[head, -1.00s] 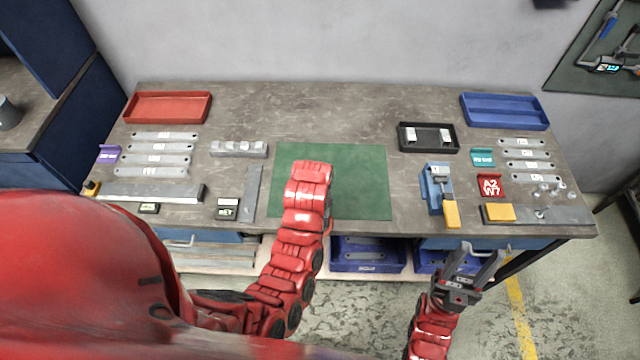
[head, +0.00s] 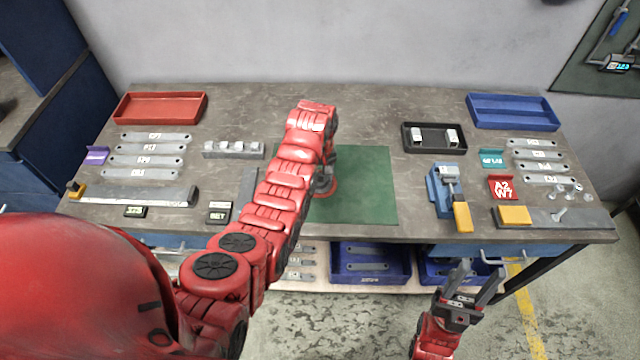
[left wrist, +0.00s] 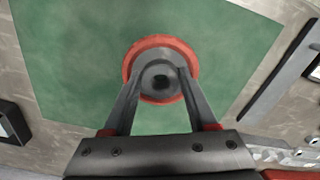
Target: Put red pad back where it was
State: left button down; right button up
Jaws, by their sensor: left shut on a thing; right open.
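The red pad (head: 331,191) is a round red disc with a dark grey knob in its middle. It is over the green mat (head: 370,195), partly hidden by my left arm; I cannot tell whether it touches the mat. My left gripper (head: 324,182) is above it. In the left wrist view the two fingers of my left gripper (left wrist: 160,85) are shut on the knob, and the red rim (left wrist: 191,58) shows around it. My right gripper (head: 474,278) is open and empty, in front of the table's front edge.
A blue clamp with a yellow handle (head: 462,217) and a black tray (head: 434,138) stand right of the mat. A grey block (head: 233,150) and a flat metal strip (head: 248,188) lie left. Red (head: 160,107) and blue (head: 513,112) trays stand at the back. The mat's right part is clear.

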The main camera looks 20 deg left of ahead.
aim_at(320, 179)
pick_arm(q)
jog(key=shift+w, duration=0.1)
jog(key=shift+f+p, duration=0.2)
jog(key=shift+p, duration=0.2)
jog(key=shift+w+f+p, duration=0.1)
jog(key=shift+f+p, duration=0.45)
jog(key=shift+f, duration=1.05)
jog(key=shift+f, duration=0.15)
jog(key=shift+c, duration=0.9)
grip_release()
